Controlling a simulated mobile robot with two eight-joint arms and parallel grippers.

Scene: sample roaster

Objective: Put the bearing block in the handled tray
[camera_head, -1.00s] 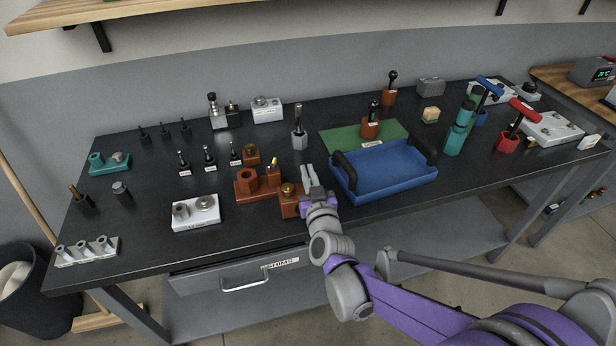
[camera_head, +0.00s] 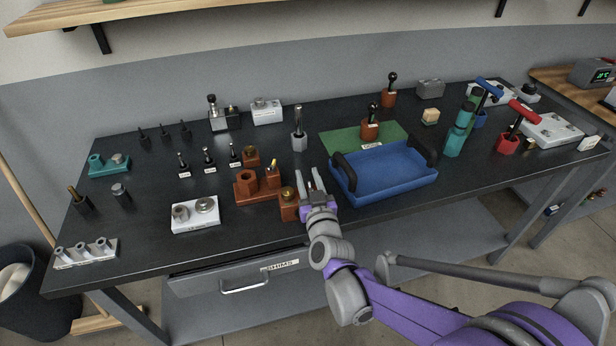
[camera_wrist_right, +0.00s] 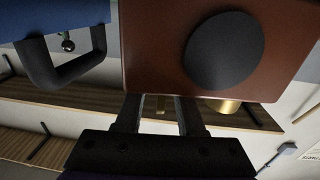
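I take the bearing block (camera_head: 290,205) to be the reddish-brown block with a brass knob on top, near the front edge of the table; I cannot be sure which piece bears that name. In the right wrist view a brown block (camera_wrist_right: 150,45) with a black disc on its face fills the upper middle. The blue handled tray (camera_head: 390,191) with two black handles lies to the right and looks empty. My right gripper (camera_head: 314,182) is between block and tray, just right of the block, with its fingers apart and nothing seen between them. My left gripper is out of view.
Another brown block with a hexagonal part (camera_head: 246,186) stands close behind and left of it. A white two-post plate (camera_head: 195,215) lies further left. A green mat (camera_head: 340,140) with a brown knobbed piece lies behind the tray. A teal cylinder (camera_head: 455,140) stands to its right.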

